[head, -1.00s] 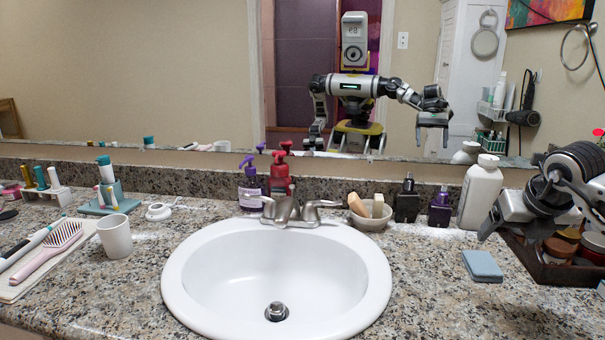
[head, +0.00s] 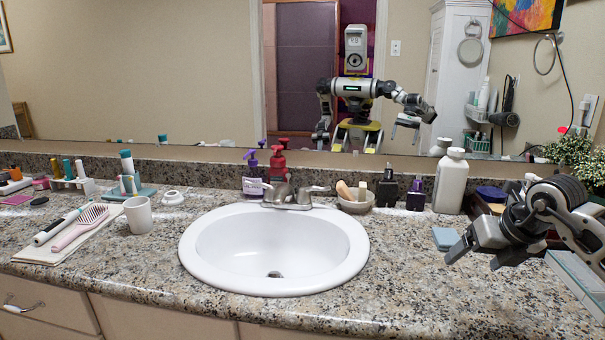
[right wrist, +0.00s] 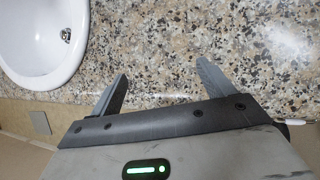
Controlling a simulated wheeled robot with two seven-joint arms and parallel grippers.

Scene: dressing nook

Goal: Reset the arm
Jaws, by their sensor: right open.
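My right gripper (head: 472,258) is over the right part of the granite counter (head: 420,290), in front of a light blue sponge or cloth (head: 445,238) that it partly overlaps in the head view. Its jaws are open and empty. In the right wrist view the two fingers (right wrist: 160,92) stand apart with only bare counter between them. My left gripper shows only in the mirror, small, so its jaws cannot be made out.
The sink (head: 275,250) fills the counter's middle. A white bottle (head: 451,182), a soap dish (head: 356,204) and dark small bottles (head: 415,198) line the back. A glass-like box (head: 580,285) stands right.

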